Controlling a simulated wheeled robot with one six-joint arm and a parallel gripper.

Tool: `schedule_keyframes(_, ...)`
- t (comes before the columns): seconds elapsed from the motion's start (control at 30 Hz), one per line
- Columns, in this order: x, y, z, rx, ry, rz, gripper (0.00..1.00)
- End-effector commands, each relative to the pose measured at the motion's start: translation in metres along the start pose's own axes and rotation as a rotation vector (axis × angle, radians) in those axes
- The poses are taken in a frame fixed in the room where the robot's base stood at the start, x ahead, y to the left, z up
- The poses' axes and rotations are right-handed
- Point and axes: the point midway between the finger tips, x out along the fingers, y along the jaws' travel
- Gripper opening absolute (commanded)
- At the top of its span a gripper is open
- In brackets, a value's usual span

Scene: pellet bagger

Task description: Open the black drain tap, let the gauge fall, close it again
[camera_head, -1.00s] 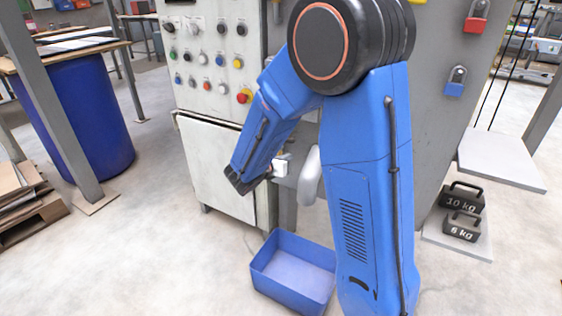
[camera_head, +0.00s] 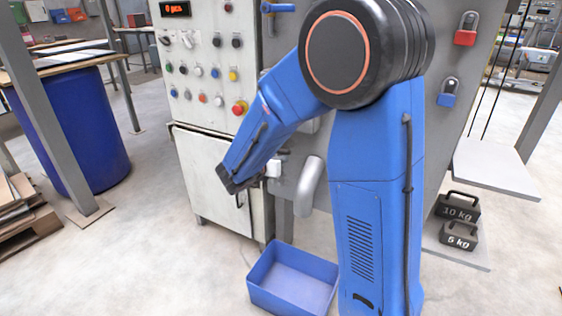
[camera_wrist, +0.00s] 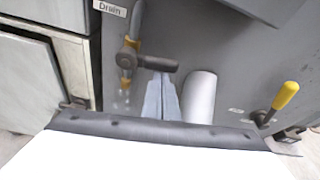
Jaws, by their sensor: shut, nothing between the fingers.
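In the wrist view the black drain tap (camera_wrist: 152,62) has its handle lying crosswise, pointing right. It sits on a vertical pipe with brass fittings, below a white "Drain" label (camera_wrist: 110,8). Small pale specks, perhaps drops, show under the outlet. My gripper (camera_wrist: 163,76) is shut and empty. Its fingertips are just below the handle's right part; I cannot tell whether they touch it. In the head view my arm hides the gripper and the tap. No gauge shows in either view.
A pale grey pipe (camera_wrist: 199,96) stands right beside my fingers. A yellow lever (camera_wrist: 285,96) is further right. In the head view an open blue bin (camera_head: 292,282) stands on the floor under the machine. Weights (camera_head: 458,207) and padlocks (camera_head: 448,92) are at the right.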

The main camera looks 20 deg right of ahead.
Motion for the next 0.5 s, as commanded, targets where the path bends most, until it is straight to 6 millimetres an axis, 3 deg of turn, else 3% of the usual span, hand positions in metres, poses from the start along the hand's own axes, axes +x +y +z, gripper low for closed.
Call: schedule_keyframes(0.5, -0.0027, -0.0011, 0.0079, -0.133, -0.001, -0.046, 0.00)
